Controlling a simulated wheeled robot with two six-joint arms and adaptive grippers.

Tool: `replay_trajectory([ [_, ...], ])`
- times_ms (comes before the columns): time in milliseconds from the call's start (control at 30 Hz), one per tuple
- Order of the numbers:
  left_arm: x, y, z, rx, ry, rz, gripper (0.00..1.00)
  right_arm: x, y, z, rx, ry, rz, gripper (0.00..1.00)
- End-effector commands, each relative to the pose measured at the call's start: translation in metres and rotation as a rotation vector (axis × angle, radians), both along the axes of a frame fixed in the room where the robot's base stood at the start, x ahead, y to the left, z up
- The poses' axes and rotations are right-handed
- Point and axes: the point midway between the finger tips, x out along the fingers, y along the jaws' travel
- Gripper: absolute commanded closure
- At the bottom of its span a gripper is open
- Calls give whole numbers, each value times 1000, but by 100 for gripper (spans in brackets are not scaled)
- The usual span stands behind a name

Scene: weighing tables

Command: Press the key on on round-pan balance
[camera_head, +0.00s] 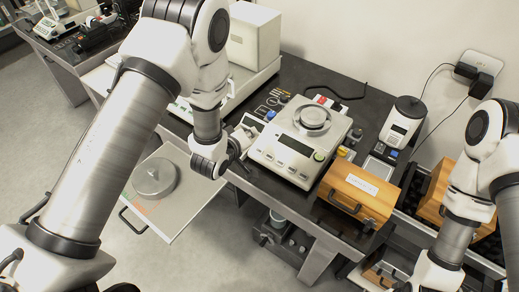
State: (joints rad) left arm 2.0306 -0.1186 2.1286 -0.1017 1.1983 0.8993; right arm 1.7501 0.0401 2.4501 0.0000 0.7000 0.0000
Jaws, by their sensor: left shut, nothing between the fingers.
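The round-pan balance (274,156) is a white box on the dark table, with a raised round metal pan (313,117) on top. Its front panel has a dark display (295,145) and a round green key (319,156) to the right of the display. Key labels are too small to read.
A wooden box (357,192) with a handle stands close to the balance's right. A white device (402,124) is behind it. A large white box-shaped instrument (254,35) is at the back left. A pull-out shelf (186,205) with a round metal pan (154,177) juts out at lower left.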

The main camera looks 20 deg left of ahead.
Motion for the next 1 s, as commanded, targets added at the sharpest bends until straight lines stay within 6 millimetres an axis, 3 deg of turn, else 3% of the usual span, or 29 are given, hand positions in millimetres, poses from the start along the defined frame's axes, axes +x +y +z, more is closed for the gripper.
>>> replay_trajectory([
  [367, 1, 0, -8, 1, 2, 1, 100, 0, 0, -6, 0, 0, 0, 60],
  [800, 17, -6, -69, 1, 3, -1, 100, 0, 0, -55, 0, 0, 0, 60],
  [1000, 22, -8, -84, 2, 2, 0, 100, 0, 0, -66, 0, 0, 0, 60],
])
